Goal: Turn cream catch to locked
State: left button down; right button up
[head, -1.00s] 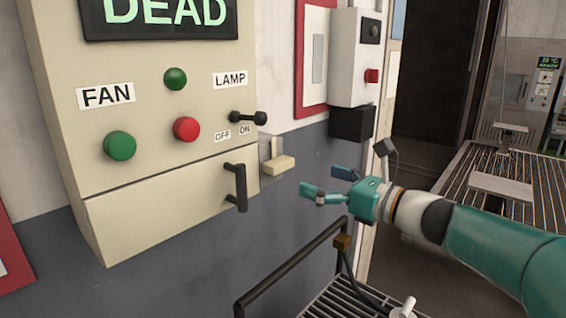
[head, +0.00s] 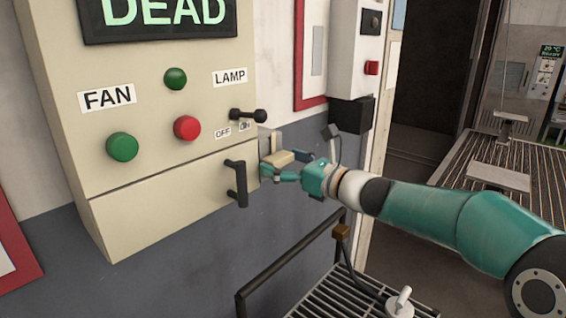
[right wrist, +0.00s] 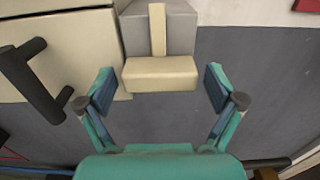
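The cream catch (head: 279,158) is a small cream block on a grey mount at the right side of the cream control box. In the right wrist view the cream catch (right wrist: 161,73) shows a wide block with a narrow upright stem above it. My right gripper (head: 285,166) is open at the catch. In the right wrist view its two fingertips (right wrist: 160,90) stand on either side of the block, with gaps visible on both sides. The near finger hides part of the catch in the head view. My left gripper is not in view.
A black handle (head: 237,184) sticks out of the box just left of the catch. A black lamp lever (head: 248,115) is above it. A dark railing (head: 290,262) and grating lie below my right arm. A white switch box (head: 357,50) hangs to the right.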

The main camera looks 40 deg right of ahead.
jog(key=c, duration=0.9)
jog(key=shift+f+n+b, duration=0.2)
jog(key=shift+n+b, duration=0.4)
jog(key=shift+b, duration=0.4)
jog(key=n+b, duration=0.8)
jog(key=b, duration=0.1)
jog(key=shift+f, duration=0.1)
jog(key=n+b, duration=0.4)
jog(key=n, duration=0.1)
jog(key=shift+w+n+b, duration=0.1)
jog(key=shift+n+b, duration=1.3)
jog(key=shift+n, duration=0.5)
